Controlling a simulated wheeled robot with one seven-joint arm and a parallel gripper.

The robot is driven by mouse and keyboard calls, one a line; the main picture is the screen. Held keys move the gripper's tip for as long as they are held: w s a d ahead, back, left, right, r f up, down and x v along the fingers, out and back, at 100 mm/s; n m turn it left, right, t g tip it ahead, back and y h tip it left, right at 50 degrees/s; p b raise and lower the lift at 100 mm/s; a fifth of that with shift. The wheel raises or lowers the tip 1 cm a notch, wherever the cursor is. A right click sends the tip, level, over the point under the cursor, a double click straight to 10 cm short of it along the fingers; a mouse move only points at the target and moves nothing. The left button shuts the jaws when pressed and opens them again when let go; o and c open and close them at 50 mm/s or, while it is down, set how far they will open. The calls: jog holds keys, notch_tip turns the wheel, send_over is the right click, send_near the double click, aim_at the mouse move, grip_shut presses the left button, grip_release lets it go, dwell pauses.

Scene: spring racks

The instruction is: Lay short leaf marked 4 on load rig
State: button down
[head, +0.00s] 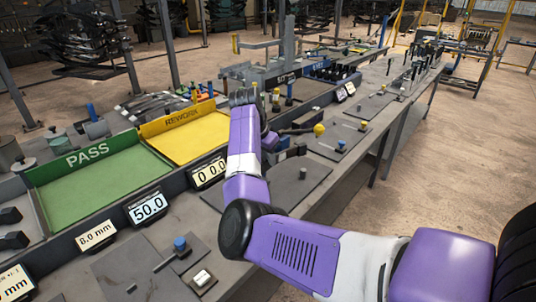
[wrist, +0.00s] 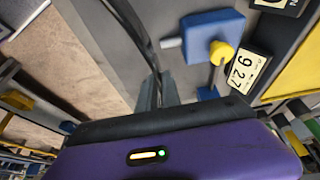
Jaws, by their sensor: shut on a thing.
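A dark, slightly curved strip (wrist: 132,28), which looks like a spring leaf, runs up and left from my gripper (wrist: 160,88) in the wrist view. No number 4 is readable on the strip. In the head view my arm hides most of the gripper, above the bench past the yellow tray. A blue block with a yellow knob (wrist: 218,48) is beside the strip in the wrist view, apart from it. I cannot tell which bench fixture is the load rig.
A green PASS tray (head: 92,182) and a yellow REWORK tray (head: 196,140) line the bench's left side. Displays, including one reading 50.0 (head: 148,206), stand in front. A grey post frame (head: 289,50) rises behind my arm. Several small fixtures stand along the bench.

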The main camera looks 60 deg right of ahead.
aim_at(270, 168)
jog(key=shift+s+d+f, duration=0.1)
jog(key=shift+d+f, duration=0.05)
jog(key=shift+d, duration=0.05)
jog(key=shift+f+b, duration=0.8)
jog(key=shift+b, duration=0.15)
notch_tip(270, 168, down, 2)
jog(key=shift+f+b, duration=0.15)
jog(key=shift+b, duration=0.95)
jog(key=shift+f+b, duration=0.6)
jog(key=shift+f, duration=1.45)
jog(key=shift+p, duration=0.45)
jog(key=shift+s+a+p, duration=0.2)
jog(key=shift+s+p, duration=0.4)
jog(key=shift+s, duration=0.05)
jog(key=shift+f, duration=0.3)
jog(key=c, duration=1)
grip_release()
jog(key=shift+f, duration=0.1)
jog(key=shift+o, duration=0.2)
